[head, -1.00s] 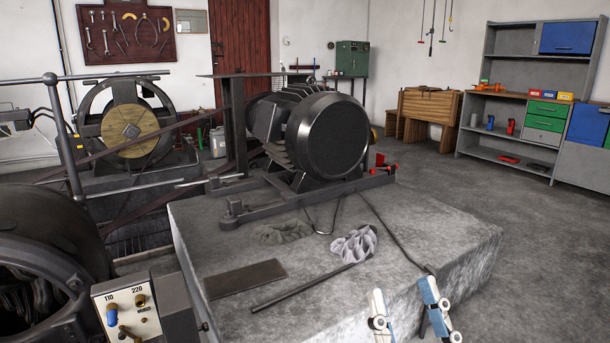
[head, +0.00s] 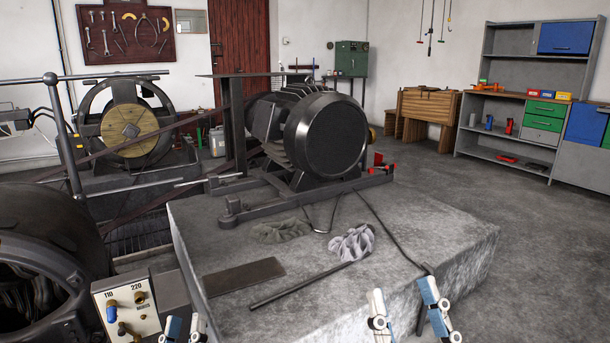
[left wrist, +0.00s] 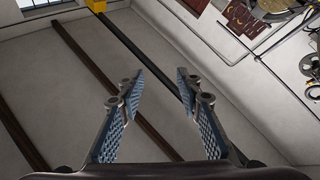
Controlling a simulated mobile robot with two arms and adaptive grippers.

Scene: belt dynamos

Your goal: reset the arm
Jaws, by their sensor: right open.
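My left gripper (head: 184,326) shows at the bottom edge of the head view, in front of the control box, with its two blue-and-white fingers apart. In the left wrist view its fingers (left wrist: 158,90) are spread with nothing between them, and the wall and ceiling beams show behind. My right gripper (head: 405,300) is in front of the concrete block's near edge in the head view, its fingers apart and empty. The arms themselves are out of view.
A concrete block (head: 400,235) carries a large dark belt dynamo (head: 325,135), a grey cloth (head: 352,243), a flat plate (head: 243,277) and a rod (head: 300,288). A control box (head: 127,305) stands at the lower left. Open floor (head: 545,255) lies to the right.

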